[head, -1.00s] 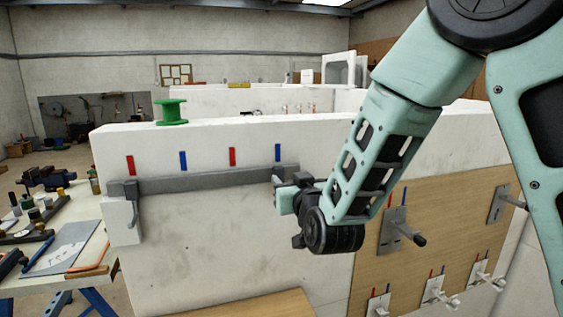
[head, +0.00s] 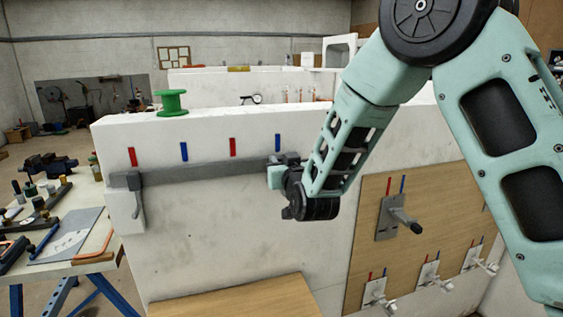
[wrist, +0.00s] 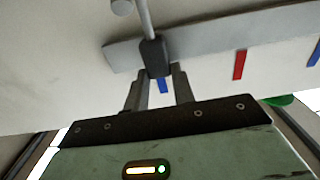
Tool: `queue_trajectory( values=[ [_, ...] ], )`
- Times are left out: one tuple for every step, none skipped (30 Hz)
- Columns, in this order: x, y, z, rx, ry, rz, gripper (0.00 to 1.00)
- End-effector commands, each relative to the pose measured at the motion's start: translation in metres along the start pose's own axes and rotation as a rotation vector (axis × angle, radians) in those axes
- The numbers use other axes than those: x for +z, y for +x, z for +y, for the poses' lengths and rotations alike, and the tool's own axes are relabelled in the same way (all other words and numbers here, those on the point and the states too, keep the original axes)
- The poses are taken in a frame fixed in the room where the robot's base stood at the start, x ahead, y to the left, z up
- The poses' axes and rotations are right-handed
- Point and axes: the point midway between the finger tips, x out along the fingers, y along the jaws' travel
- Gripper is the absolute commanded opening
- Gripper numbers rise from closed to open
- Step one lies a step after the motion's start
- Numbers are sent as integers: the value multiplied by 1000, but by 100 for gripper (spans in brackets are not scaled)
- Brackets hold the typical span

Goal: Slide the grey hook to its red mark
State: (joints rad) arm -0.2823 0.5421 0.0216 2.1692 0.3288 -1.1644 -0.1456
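A grey rail (head: 205,170) runs along the white wall below alternating red and blue marks. A dark grey hook slider (wrist: 155,55) sits near the rail's end in the wrist view, by a blue mark (wrist: 163,86); its light rod (wrist: 146,18) points up there. A red mark (wrist: 239,64) lies to its right in that view, and the same mark (head: 232,147) is left of my gripper in the head view. My gripper (wrist: 162,72) has its fingers apart at the slider; whether they press on it is unclear. In the head view my gripper (head: 274,176) hides the slider.
Another grey hook-like piece (head: 134,181) sits at the rail's left end, near another red mark (head: 132,157). A green spool (head: 172,103) stands on the wall top. A wooden panel (head: 425,220) with levers is at right. A cluttered bench (head: 85,262) stands at left.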

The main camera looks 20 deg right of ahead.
Motion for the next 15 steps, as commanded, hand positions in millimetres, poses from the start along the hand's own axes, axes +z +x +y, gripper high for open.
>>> queue_trajectory(
  values=[
    [0, 0, 0, 0, 0, 0, 0],
    [0, 0, 0, 0, 0, 0, 0],
    [0, 0, -2, -1, 0, 0, 0],
    [1, 0, -5, -2, 1, 1, 0],
    [2, 0, -9, -4, 0, 1, 0],
    [3, 0, -16, -5, 0, 1, 0],
    [4, 0, -22, -6, 1, 2, 0],
    [4, 0, -30, -7, 1, 4, 0],
    [4, 0, -41, -7, 2, 4, 0],
    [4, 0, -50, -9, 1, 4, 0],
    [4, 0, -58, -8, 3, 4, 0],
    [4, -1, -70, -9, 2, 4, 0],
    [3, 0, -77, -8, 3, 5, 0],
    [3, -1, -84, -8, 2, 4, 0],
    [2, 0, -93, -7, 2, 3, 0]
  ],
)
